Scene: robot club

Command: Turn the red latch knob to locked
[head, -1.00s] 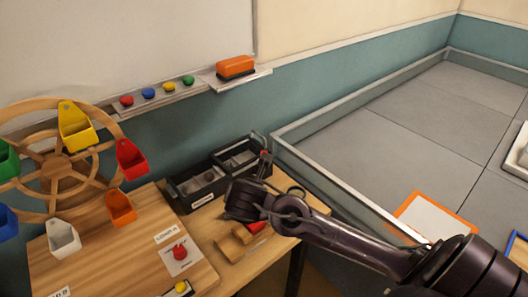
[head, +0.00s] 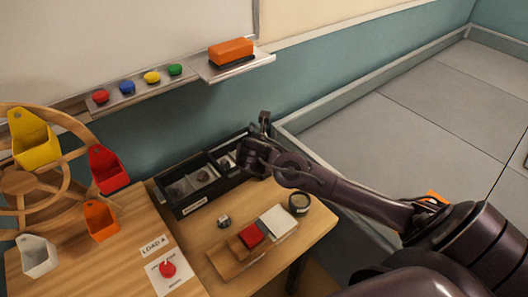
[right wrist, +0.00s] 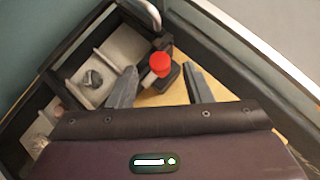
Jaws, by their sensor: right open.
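A red knob (right wrist: 160,62) on a dark latch block shows in the right wrist view, at the edge of the black compartment box (right wrist: 75,75). My right gripper (right wrist: 160,67) is open, with its two grey fingers to the left and right of the knob in that view. I cannot tell whether they touch it. In the head view my right gripper (head: 252,155) is at the right end of the black box (head: 182,208) and hides this knob. Another red knob (head: 167,269) sits on a white plate by the LOAD-A label. My left gripper is not in view.
A wooden block tray (head: 228,263) with red and white pieces, a small dark-and-silver piece (head: 224,221) and a round dark container (head: 299,203) lie on the table. A wheel with coloured buckets (head: 33,140) stands left. An orange eraser (head: 231,50) rests on the wall ledge.

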